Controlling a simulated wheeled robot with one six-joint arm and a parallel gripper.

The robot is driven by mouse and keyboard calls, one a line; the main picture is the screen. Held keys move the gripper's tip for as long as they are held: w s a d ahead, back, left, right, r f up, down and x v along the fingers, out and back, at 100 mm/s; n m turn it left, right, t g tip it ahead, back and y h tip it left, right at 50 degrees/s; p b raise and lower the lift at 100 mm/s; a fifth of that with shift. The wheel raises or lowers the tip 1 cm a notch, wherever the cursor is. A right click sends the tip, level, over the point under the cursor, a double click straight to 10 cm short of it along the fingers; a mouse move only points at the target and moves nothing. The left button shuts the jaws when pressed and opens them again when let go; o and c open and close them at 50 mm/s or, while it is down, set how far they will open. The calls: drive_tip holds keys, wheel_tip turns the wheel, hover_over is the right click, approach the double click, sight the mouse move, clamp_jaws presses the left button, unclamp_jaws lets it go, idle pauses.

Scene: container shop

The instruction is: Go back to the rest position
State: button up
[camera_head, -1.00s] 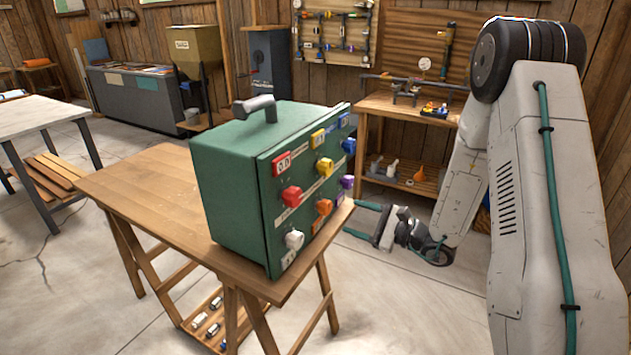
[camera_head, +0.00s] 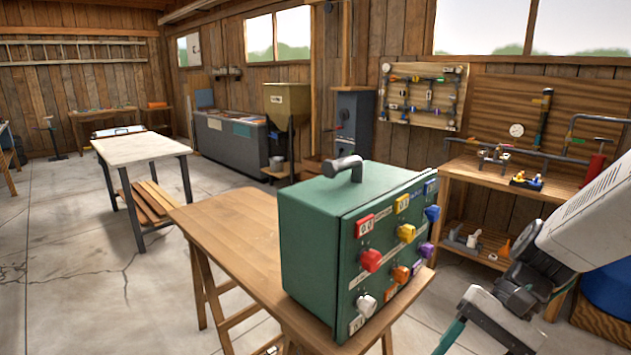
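The task names no object, only the rest position of my arm. My arm comes in from the right edge, with a pale grey link ending in a dark wrist. My gripper (camera_head: 483,345) is low at the bottom right, to the right of the green control box (camera_head: 310,250) and apart from it. Its fingers stand apart with nothing seen between them; the bottom edge of the picture cuts off their tips.
The box stands on a wooden trestle table (camera_head: 232,235). Behind my arm is a workbench (camera_head: 470,175) with tools and pipes. A white-topped table (camera_head: 140,149) and a grey counter (camera_head: 228,141) stand further left. Open concrete floor (camera_head: 60,260) lies at left.

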drive_tip(key=s+d+r+n+t+h, duration=0.4)
drive_tip(key=s+r+h, duration=0.3)
drive_tip(key=r, duration=0.3)
drive_tip(key=shift+s+r+n+t+h, duration=0.15)
drive_tip(key=shift+s+n+t+h, duration=0.15)
drive_tip(key=shift+s+n+t, duration=0.5)
drive_tip(key=shift+w+d, duration=0.1)
drive_tip(key=shift+w, duration=0.1)
idle(0.7)
